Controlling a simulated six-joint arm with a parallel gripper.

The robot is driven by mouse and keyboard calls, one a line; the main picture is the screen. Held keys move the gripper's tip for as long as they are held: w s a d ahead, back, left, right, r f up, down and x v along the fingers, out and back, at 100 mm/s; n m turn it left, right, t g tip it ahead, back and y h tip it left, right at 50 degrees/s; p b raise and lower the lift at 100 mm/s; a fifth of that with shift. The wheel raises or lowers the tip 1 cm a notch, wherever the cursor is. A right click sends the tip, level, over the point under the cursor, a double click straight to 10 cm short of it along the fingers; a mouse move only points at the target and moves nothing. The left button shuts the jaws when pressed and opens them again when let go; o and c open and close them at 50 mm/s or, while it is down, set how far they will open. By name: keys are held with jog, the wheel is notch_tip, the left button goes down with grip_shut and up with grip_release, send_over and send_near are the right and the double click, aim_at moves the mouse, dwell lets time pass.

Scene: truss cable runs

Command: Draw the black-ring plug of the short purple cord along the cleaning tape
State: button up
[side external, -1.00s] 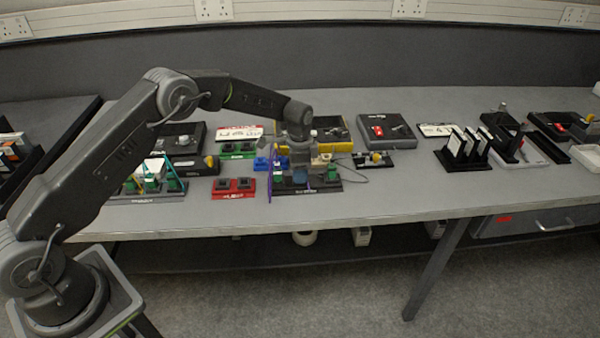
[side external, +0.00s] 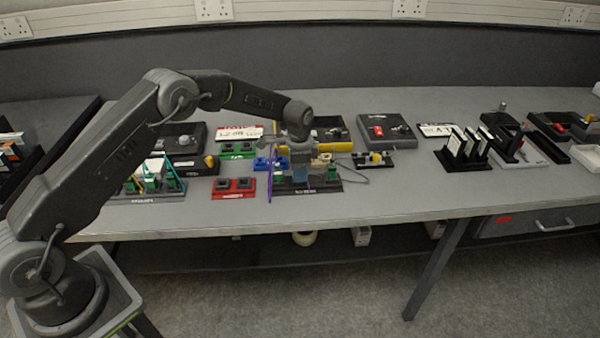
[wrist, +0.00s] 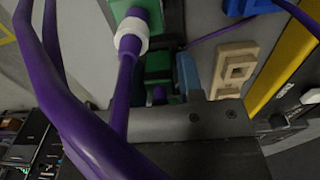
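My gripper (side external: 302,168) points down over a black base (side external: 322,187) with green holders, left of the table's middle. Its fingertips are too small there to tell whether they are shut. A purple cord (side external: 270,180) hangs at the base's left end. In the wrist view thick purple cord (wrist: 62,105) loops across the left and front. A purple plug with a white ring (wrist: 131,40) stands at a green block (wrist: 140,10). I cannot make out a black ring or surely identify the cleaning tape.
A small black unit with a yellow knob (side external: 374,159) stands right, near a grey cable. A beige slotted piece (wrist: 234,68) is close in the wrist view. The table's front right is clear.

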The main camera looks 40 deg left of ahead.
grip_shut()
jog(key=shift+r, duration=0.25)
jog(key=shift+r, duration=2.1)
jog(key=s+a+n, duration=0.1)
jog(key=s+a, duration=0.4)
jog(key=a, duration=0.4)
jog(key=s+a+r+n, duration=0.1)
jog(key=s+a+n, duration=0.1)
jog(key=s+a, duration=0.4)
jog(key=s+a+n, duration=0.1)
jog(key=s+a, duration=0.4)
jog(key=a, duration=0.8)
jog(key=shift+s+a+r, duration=0.15)
jog(key=shift+r, duration=0.25)
jog(key=shift+s+a+f+n, duration=0.15)
jog(key=shift+s+a+n, duration=0.05)
jog(key=shift+n, duration=0.1)
jog(key=shift+f, duration=2.15)
